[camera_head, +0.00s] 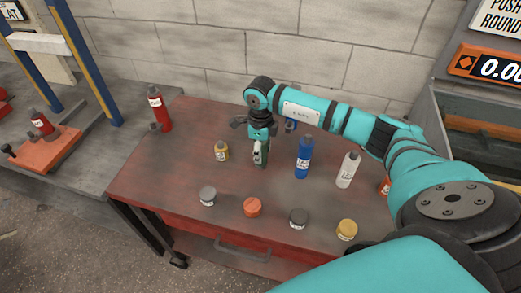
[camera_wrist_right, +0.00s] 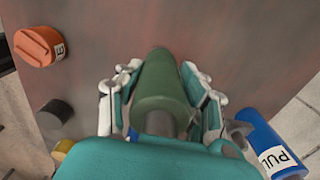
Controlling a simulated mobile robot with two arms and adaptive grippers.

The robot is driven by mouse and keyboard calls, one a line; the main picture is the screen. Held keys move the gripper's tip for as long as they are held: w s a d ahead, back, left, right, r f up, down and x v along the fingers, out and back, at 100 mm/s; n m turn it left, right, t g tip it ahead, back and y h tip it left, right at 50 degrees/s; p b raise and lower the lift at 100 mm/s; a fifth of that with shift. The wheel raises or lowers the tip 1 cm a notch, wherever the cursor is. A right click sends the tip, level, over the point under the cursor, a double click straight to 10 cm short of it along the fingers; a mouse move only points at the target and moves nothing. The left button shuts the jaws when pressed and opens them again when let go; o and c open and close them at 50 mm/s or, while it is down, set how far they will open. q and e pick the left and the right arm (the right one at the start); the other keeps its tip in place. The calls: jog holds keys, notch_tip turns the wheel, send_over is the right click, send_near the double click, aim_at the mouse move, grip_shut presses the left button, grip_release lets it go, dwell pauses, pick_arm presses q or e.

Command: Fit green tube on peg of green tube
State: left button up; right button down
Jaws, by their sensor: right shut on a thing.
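My right gripper (camera_head: 261,142) is shut on the green tube (camera_head: 261,156) over the middle of the red-topped table. In the right wrist view the green tube (camera_wrist_right: 159,82) lies between the two fingers of the gripper (camera_wrist_right: 160,92), one on each side. The tube points down toward the tabletop; I cannot tell whether its lower end touches it. I cannot make out a peg for the green tube in either view. My left gripper is not in view.
On the red table (camera_head: 150,182), a blue bottle (camera_head: 303,158) and a white bottle (camera_head: 348,170) stand right of the tube. Low round pieces, including an orange one (camera_head: 252,207), line the front. A red bottle (camera_head: 160,110) stands back left.

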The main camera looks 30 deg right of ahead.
jog(key=shift+f+b, duration=0.65)
jog(key=shift+f, duration=0.2)
jog(key=c, duration=0.7)
grip_release()
jog(key=shift+r, duration=0.1)
notch_tip(320, 180, up, 12)
